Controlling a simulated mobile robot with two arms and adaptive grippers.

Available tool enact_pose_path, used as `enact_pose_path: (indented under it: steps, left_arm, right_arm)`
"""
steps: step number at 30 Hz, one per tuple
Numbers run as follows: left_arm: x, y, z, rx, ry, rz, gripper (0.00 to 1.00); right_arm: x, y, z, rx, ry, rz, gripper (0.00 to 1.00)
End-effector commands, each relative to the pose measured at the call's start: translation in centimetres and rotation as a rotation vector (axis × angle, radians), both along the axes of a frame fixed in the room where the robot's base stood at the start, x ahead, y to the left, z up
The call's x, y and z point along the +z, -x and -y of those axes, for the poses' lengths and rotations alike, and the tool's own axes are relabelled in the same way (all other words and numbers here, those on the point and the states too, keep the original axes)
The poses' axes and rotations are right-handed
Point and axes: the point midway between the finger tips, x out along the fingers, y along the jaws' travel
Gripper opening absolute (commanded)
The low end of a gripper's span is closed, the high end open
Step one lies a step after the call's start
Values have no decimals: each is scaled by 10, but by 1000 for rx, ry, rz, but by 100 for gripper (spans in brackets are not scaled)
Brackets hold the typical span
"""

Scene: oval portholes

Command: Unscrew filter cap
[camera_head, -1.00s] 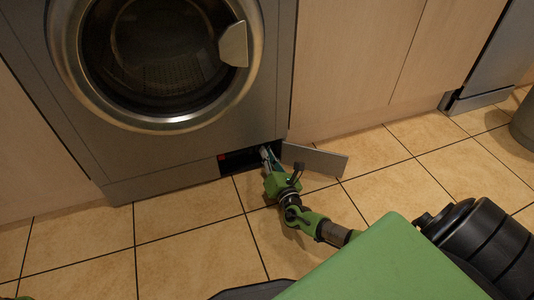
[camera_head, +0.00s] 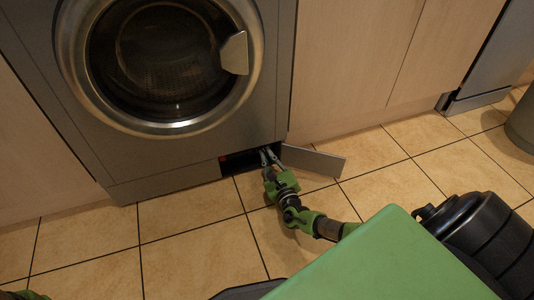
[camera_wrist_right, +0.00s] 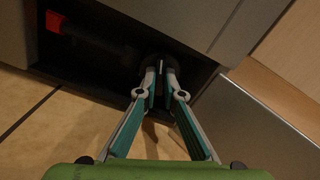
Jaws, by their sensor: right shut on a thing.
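The filter cap (camera_wrist_right: 160,62) shows in the right wrist view as a dark round knob inside the dark opening at the machine's base. My right gripper (camera_wrist_right: 161,84) is shut on the cap, its two fingertips on either side of it. In the head view my right gripper (camera_head: 268,155) reaches into the opening (camera_head: 238,163) from the front, and the cap is too dark to make out there. The open flap (camera_head: 313,162) stands out to the right of the opening. Of my left arm, only a green bit shows at the bottom left corner; its gripper is out of view.
The washing machine (camera_head: 200,150) has its round door (camera_head: 160,60) above the opening. A red part (camera_wrist_right: 55,22) sits at the opening's left end. Wooden cabinet fronts (camera_head: 345,60) stand on the right. The tiled floor (camera_head: 185,240) in front is clear.

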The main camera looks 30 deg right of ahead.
Motion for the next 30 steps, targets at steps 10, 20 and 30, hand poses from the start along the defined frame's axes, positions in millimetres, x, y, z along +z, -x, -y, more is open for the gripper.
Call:
enact_pose_path:
  steps: [10, 20, 30]
  left_arm:
    - [17, 0, 0, 0, 0, 0, 24]
    - [30, 0, 0, 0, 0, 0, 24]
    - [40, 0, 0, 0, 0, 0, 24]
  right_arm:
    - [2, 0, 1, 0, 321, -78, 0]
    - [2, 0, 0, 0, 621, -150, 0]
    - [1, 0, 0, 1, 873, -210, 0]
